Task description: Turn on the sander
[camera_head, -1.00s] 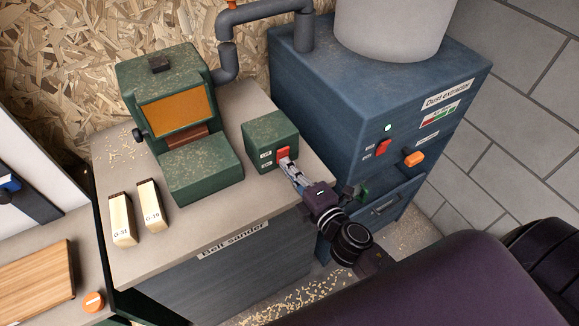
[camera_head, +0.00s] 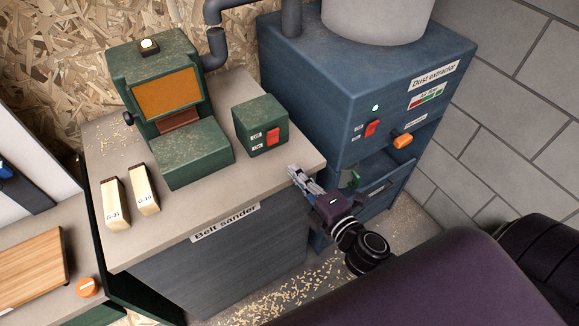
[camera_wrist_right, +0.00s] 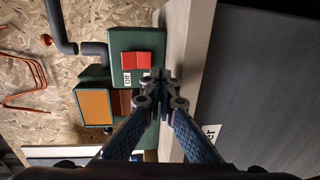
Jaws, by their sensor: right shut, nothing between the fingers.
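The green belt sander (camera_head: 178,105) stands on the bench, with an orange belt panel facing front and a lit white lamp (camera_head: 149,45) on its top. A green switch box (camera_head: 262,122) with a red rocker switch (camera_head: 273,135) stands to its right. My right gripper (camera_head: 293,170) is shut and empty, in front of the switch box near the bench's front right edge, apart from the switch. In the right wrist view the red switch (camera_wrist_right: 137,61) shows beyond the closed fingertips (camera_wrist_right: 160,76), with an "Off" label beside it. My left gripper is not in view.
The blue dust extractor (camera_head: 345,80) stands right of the bench, with a lit green lamp, a red switch (camera_head: 372,128) and an orange handle (camera_head: 403,140). Blocks marked G-31 (camera_head: 116,203) and G-19 (camera_head: 144,190) stand on the bench (camera_head: 190,215) at left. Shavings lie on the floor.

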